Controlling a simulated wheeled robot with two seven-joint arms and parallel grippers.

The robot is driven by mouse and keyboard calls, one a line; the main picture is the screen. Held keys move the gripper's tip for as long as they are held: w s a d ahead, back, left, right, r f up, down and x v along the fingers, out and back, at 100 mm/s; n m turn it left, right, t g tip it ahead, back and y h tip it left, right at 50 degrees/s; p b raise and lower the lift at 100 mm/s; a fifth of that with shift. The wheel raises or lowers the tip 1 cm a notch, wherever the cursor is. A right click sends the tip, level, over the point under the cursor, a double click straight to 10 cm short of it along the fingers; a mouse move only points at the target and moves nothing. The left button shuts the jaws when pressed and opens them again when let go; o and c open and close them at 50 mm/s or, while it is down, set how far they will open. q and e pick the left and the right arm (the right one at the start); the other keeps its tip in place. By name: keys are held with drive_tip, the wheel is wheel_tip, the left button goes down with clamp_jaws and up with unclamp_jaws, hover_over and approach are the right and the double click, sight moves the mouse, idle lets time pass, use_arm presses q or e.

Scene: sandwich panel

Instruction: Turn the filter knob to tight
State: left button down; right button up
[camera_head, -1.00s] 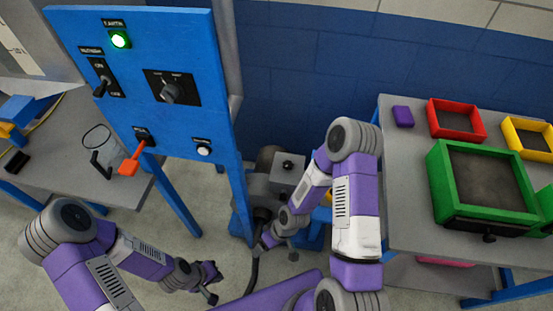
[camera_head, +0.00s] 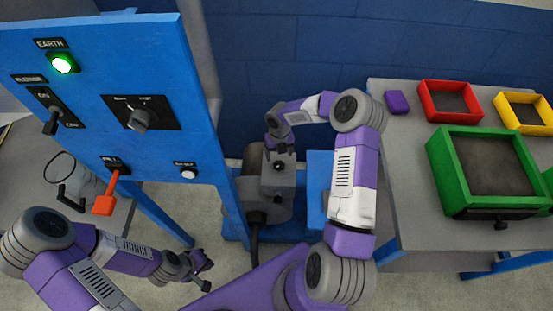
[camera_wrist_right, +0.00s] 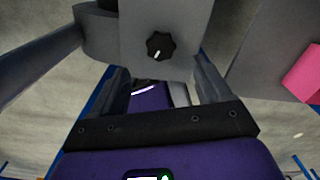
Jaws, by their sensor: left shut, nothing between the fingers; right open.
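A small black knob (camera_head: 279,165) sits on the grey block of the machine behind the panel. In the right wrist view this knob (camera_wrist_right: 160,46) is black and lobed, with a white mark pointing down-left; no lettering is legible beside it. My right gripper (camera_head: 279,146) is just above the block in the head view. Its open fingers (camera_wrist_right: 160,75) point at the block, with the knob beyond and between them; I see no contact. My left gripper (camera_head: 205,270) is shut and empty, low in front of the panel.
The blue panel (camera_head: 120,80) carries a rotary knob (camera_head: 140,119), a black toggle (camera_head: 52,122), a red lever (camera_head: 106,198), a white button (camera_head: 188,174) and a lit green lamp (camera_head: 62,63). At right, a grey table (camera_head: 400,180) holds green, red and yellow trays.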

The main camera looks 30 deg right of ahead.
sight(279, 165)
wheel_tip(279, 165, down, 7)
drive_tip(key=shift+s+f+b, duration=0.1)
drive_tip(key=shift+f+b, duration=0.1)
drive_tip(key=shift+b, duration=1.05)
drive_tip(key=c, duration=1)
